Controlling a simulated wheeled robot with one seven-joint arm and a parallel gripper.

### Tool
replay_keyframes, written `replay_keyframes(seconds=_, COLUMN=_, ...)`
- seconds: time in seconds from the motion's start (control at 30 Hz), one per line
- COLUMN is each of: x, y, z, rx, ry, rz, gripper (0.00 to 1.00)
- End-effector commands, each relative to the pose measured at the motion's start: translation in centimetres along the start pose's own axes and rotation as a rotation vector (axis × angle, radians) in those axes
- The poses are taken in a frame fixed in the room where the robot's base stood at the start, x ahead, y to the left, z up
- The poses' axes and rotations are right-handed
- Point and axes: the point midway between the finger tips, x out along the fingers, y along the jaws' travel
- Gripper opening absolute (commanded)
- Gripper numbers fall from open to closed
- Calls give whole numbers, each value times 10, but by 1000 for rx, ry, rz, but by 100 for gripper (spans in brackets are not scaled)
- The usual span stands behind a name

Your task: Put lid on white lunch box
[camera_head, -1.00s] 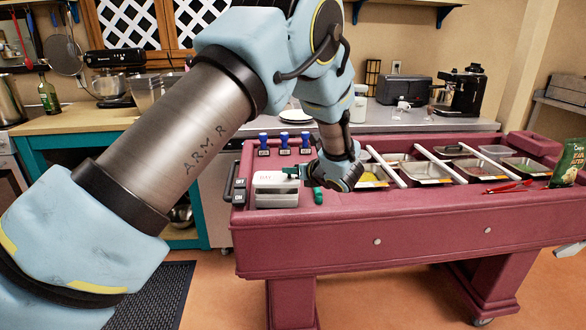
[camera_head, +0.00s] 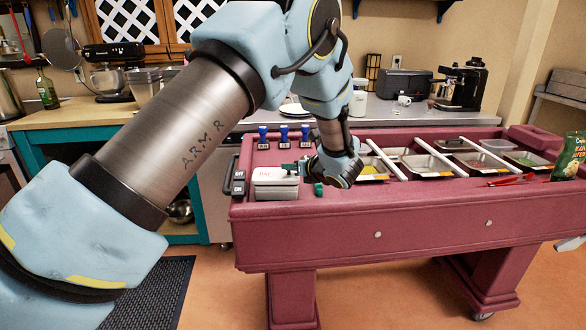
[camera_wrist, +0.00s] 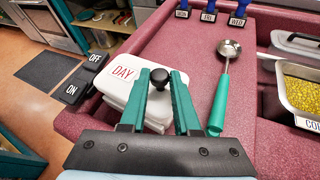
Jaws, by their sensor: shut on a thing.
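The white lunch box (camera_head: 276,192) stands on the red counter's left end, directly under the lid. In the wrist view part of the white box (camera_wrist: 157,126) shows below the lid between the fingers. The lid looks level and lies on or very close to the box rim; exact contact is hard to tell.
ON and OFF blocks (camera_wrist: 82,77) sit just left of the box. A green-handled ladle (camera_wrist: 219,100) lies to the right. Blue-handled stamps (camera_head: 284,136) stand behind. Food trays (camera_head: 428,165) fill the counter further right.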

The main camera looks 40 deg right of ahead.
Motion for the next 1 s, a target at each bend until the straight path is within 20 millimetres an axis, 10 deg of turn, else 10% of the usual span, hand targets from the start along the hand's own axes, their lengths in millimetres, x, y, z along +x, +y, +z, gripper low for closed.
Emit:
replay_keyframes(seconds=0.2, x=1, y=0, z=-2, rx=0, ry=0, rz=0, gripper=0)
replay_keyframes(seconds=0.23, x=1, y=0, z=-2, rx=0, ry=0, rz=0, gripper=34)
replay_keyframes(seconds=0.47, x=1, y=0, z=-2, rx=0, ry=0, rz=0, gripper=60)
replay_keyframes(seconds=1.0, x=-6, y=2, z=12, rx=1, ry=1, rz=-1, gripper=60)
